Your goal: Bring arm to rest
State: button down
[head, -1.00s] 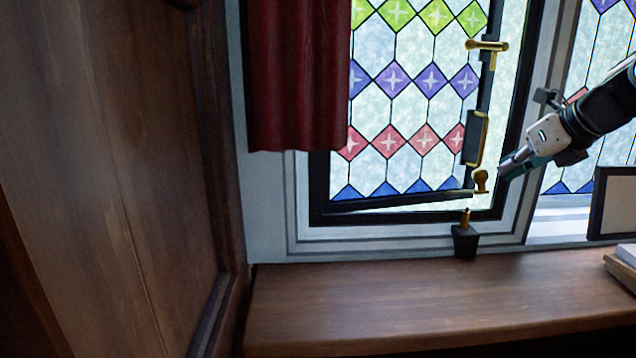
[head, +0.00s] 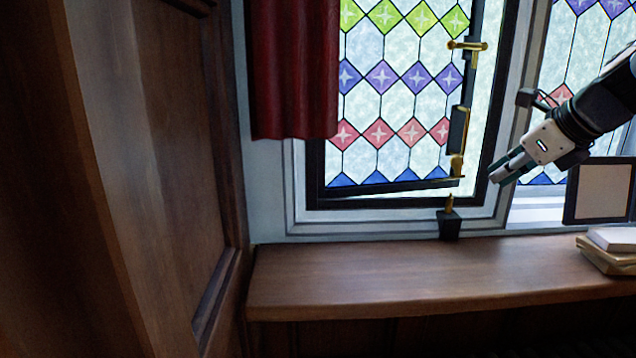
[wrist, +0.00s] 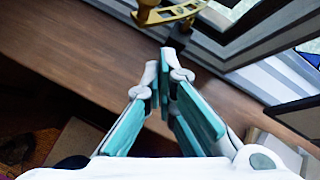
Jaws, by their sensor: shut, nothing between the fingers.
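My gripper (head: 499,176) is on the right in the head view, at the end of my arm, which reaches in from the right edge. It is shut and empty, in front of the window frame, to the right of the window's brass latch (head: 457,166). In the wrist view my gripper's fingertips (wrist: 166,60) are together, with nothing between them. The brass fitting (wrist: 170,14) shows beyond them in that view. The leaded window (head: 395,100) stands slightly ajar, its lower edge slanting across the dark frame.
A wooden sill (head: 420,280) runs below the window. A small dark block with a brass pin (head: 449,222) stands at its back. A framed panel (head: 602,190) and stacked books (head: 608,250) are on the right. A red curtain (head: 295,70) and wooden panelling (head: 150,180) are on the left.

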jog(key=s+a+f+n+g, duration=0.1)
jog(key=s+a+f+n, duration=0.3)
jog(key=s+n, duration=0.4)
jog(key=s+a+f+n+g+h+b, duration=0.1)
jog(key=s+a+f+n, duration=0.2)
jog(key=s+a+n, duration=0.2)
jog(key=s+a+f+n+g+h+b, duration=0.1)
jog(key=s+a+f+n, duration=0.3)
jog(key=s+n, duration=0.7)
jog(key=n, duration=0.5)
jog(key=shift+a+f, duration=0.25)
jog(key=shift+f, duration=0.05)
jog(key=shift+s, duration=0.1)
